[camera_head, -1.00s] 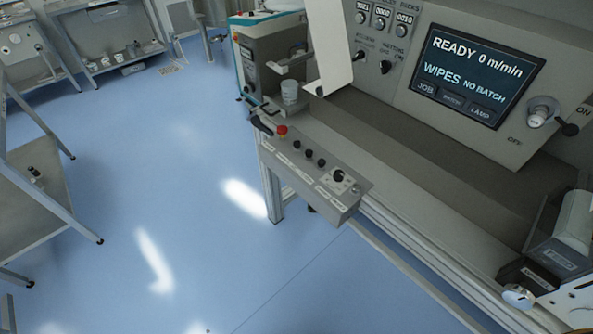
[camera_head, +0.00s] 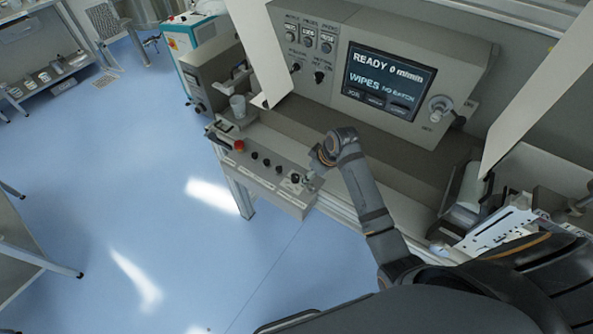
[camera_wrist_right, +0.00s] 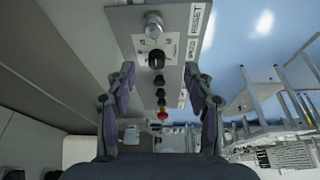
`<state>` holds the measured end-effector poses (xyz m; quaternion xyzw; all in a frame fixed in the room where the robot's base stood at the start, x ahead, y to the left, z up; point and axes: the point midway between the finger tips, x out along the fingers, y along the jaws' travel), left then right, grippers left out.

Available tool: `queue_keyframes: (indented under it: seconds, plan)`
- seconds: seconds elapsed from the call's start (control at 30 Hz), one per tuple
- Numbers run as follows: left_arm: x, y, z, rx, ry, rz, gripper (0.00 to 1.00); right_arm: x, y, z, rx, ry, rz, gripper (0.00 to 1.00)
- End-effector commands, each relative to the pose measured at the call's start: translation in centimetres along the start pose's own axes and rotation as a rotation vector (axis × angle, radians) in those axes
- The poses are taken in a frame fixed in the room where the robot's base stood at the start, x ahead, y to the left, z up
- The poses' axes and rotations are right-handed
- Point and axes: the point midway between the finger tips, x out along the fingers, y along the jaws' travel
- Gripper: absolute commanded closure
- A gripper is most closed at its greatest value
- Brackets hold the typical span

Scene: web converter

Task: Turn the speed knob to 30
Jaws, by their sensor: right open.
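The speed knob (camera_head: 295,178) is a small black dial on a pale scale plate, at the near right end of the grey control box (camera_head: 262,187). In the right wrist view the speed knob (camera_wrist_right: 156,60) lies between and just beyond my fingertips, with a scale around it. The number its pointer faces is too small to read. My right gripper (camera_wrist_right: 161,72) is open, its two fingers apart on either side of the knob, with nothing held. In the head view my right gripper (camera_head: 313,181) is at the box's right end, partly hidden by its wrist. My left gripper is not in view.
A silver knob (camera_wrist_right: 153,24) sits beside the speed knob. Several black buttons and a red button (camera_head: 239,146) line the box. The screen (camera_head: 388,80) reads READY 0 m/min. Blue floor (camera_head: 170,250) in front is clear.

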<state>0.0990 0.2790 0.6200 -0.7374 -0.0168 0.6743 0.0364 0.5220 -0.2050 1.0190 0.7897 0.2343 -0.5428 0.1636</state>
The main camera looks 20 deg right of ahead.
Motion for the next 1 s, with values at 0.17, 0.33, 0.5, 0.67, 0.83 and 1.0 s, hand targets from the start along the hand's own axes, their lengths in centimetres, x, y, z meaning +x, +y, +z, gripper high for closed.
queue_keyframes:
  seconds: [0.17, 0.33, 0.5, 0.67, 0.83, 1.0]
  plan:
    - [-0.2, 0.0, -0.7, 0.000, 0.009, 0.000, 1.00, -1.0, 0.9, -3.1, -0.072, 0.026, -0.032, 0.47]
    - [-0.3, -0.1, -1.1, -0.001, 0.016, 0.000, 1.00, -0.7, 0.9, -3.3, -0.077, 0.027, -0.037, 0.47]
    - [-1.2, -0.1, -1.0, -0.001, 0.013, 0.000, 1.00, 1.7, 0.7, -3.4, -0.075, 0.026, -0.039, 0.47]
    - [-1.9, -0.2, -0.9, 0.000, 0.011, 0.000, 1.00, 5.4, 0.6, -3.5, -0.074, 0.026, -0.039, 0.47]
    - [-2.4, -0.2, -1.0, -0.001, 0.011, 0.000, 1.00, 8.1, 0.6, -3.6, -0.075, 0.026, -0.036, 0.47]
    - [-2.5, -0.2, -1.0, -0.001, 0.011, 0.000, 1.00, 9.3, 0.6, -3.5, -0.076, 0.027, -0.036, 0.47]
